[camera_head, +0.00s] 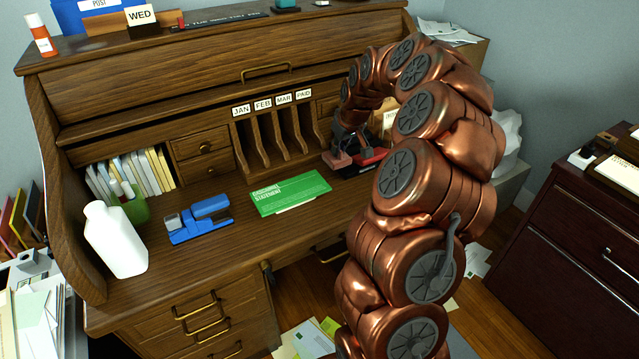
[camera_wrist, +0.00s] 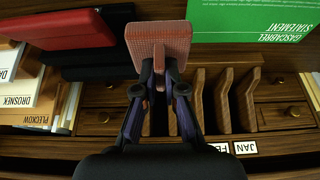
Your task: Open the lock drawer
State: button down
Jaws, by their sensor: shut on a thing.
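My gripper (camera_wrist: 160,95) is shut on a pink block (camera_wrist: 158,40) with a textured face, which looks like a rubber stamp. In the head view the pink block (camera_head: 341,161) is at the right of the desk top, beside a red and black case (camera_head: 370,158). No drawer is marked as the lock drawer. Small drawers (camera_head: 205,145) sit left of the slots, and another small drawer (camera_head: 327,104) is partly hidden behind my arm. Larger drawers with brass handles (camera_head: 203,318) are at the lower left, with a small dark fitting (camera_head: 267,271) near their top right corner. All look shut.
A green booklet (camera_head: 290,192), a blue stapler (camera_head: 199,218) and a white bottle (camera_head: 115,240) are on the desk. Labelled slots (camera_head: 275,135) stand behind. A dark cabinet (camera_head: 570,250) is at right. Papers lie on the floor.

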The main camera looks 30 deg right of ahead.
notch_tip(320, 180, down, 9)
jog(key=shift+a+f+p, duration=0.1)
jog(key=shift+p, duration=0.65)
jog(key=shift+f, duration=0.1)
jog(key=c, duration=1.3)
grip_release()
jog(key=shift+o, duration=0.2)
